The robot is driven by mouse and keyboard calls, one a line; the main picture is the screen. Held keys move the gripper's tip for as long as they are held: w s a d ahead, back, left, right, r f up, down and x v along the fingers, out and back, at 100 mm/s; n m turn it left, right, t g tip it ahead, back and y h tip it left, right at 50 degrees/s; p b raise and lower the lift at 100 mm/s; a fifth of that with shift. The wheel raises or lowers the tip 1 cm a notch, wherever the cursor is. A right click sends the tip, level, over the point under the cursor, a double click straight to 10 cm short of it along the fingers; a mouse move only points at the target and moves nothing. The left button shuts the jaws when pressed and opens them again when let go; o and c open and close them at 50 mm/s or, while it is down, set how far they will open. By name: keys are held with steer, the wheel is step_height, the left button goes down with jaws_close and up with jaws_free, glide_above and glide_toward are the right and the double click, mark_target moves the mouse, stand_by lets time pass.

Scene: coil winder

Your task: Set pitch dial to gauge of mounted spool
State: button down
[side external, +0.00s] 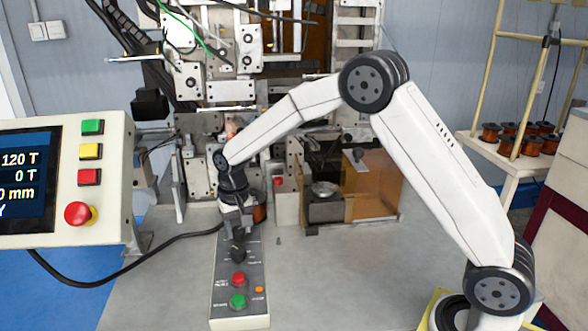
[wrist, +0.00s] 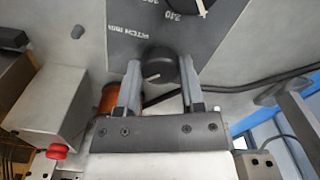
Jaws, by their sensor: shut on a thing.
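The black pitch dial (wrist: 160,66) sits between my gripper's fingertips (wrist: 158,72) in the wrist view, with a short pale pointer line on top. The panel beside it carries upside-down lettering that reads like "PITCH mm" and partly cut-off numbers. In the side view my gripper (side external: 238,232) points down at the upper part of the control panel (side external: 225,310), shut on the dark dial (side external: 238,253). A copper-coloured spool (side external: 259,212) shows just behind my gripper, and also in the wrist view (wrist: 107,98). Its gauge marking is not readable.
The panel also has a red button (side external: 238,279) and a green button (side external: 238,301). A display box (side external: 95,220) at left shows "120 T", "0 T" and a cut-off "0 mm". A black cable crosses the bench. Several spools stand on a rack (side external: 520,160) at right.

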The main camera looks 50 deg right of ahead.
mark_target(239, 229)
steer(key=shift+r, duration=0.1)
steer(key=shift+c, duration=1)
jaws_free()
steer(key=shift+r, duration=3.9)
steer(key=s+f+n+t, duration=0.1)
steer(key=s+f, duration=0.1)
steer(key=s, duration=0.5)
steer(key=s+d+f+n, duration=0.1)
steer(key=s+f+n, duration=0.1)
steer(key=s, duration=0.6)
steer(key=s+d+f+n+t, duration=0.1)
steer(key=s+f, duration=0.2)
steer(key=s, duration=0.4)
steer(key=shift+s+d+f+n+t, duration=0.1)
steer(key=shift+s+d+n+t, duration=0.05)
steer(key=shift+n+t, duration=0.15)
